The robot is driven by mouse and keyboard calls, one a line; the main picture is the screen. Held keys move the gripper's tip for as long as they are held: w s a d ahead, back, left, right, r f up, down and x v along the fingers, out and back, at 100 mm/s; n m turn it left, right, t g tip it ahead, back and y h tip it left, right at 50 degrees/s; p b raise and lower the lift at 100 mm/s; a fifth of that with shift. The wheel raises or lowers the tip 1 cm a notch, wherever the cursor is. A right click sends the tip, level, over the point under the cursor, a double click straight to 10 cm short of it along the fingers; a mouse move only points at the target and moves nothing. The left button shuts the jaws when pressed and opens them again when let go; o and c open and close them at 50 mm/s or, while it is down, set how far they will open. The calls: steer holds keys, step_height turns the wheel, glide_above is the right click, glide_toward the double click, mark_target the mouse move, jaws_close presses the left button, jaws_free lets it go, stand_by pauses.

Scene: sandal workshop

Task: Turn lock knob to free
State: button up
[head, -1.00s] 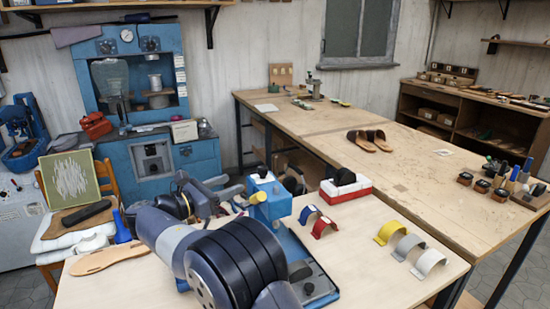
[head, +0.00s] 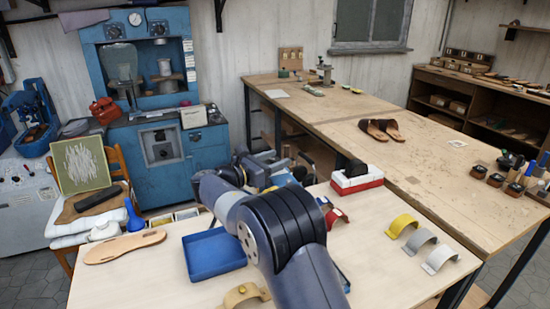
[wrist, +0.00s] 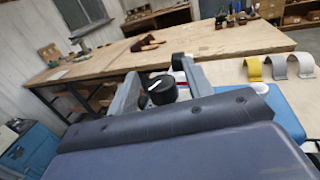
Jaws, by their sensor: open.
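A round black knob (wrist: 162,92) with a white pointer line on its top shows in the wrist view. It stands between the two grey fingers of my gripper (wrist: 158,73). The fingers are apart, one on each side of the knob. I cannot tell whether either finger touches it. A blue body (wrist: 285,112) shows to the right behind my wrist. In the head view my arm hides the knob and the machine that bears it.
On the light table lie a blue tray (head: 214,255), an insole (head: 124,246), and yellow (head: 402,225), grey (head: 420,241) and white (head: 440,260) arched pieces. A red and white block (head: 356,180) stands behind. Brown sandals (head: 381,129) lie on the far bench.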

mark_target(275, 159)
steer(key=shift+d, duration=0.1)
steer(key=shift+c, duration=0.3)
steer(key=c, duration=0.9)
steer(key=shift+n+t+y+b, duration=1.1)
steer(key=shift+n+t+y, duration=0.4)
steer(key=shift+t+y, duration=0.3)
steer(key=o, duration=1)
steer(key=shift+c, duration=0.2)
step_height(275, 159, up, 10)
steer(key=shift+r, duration=0.1)
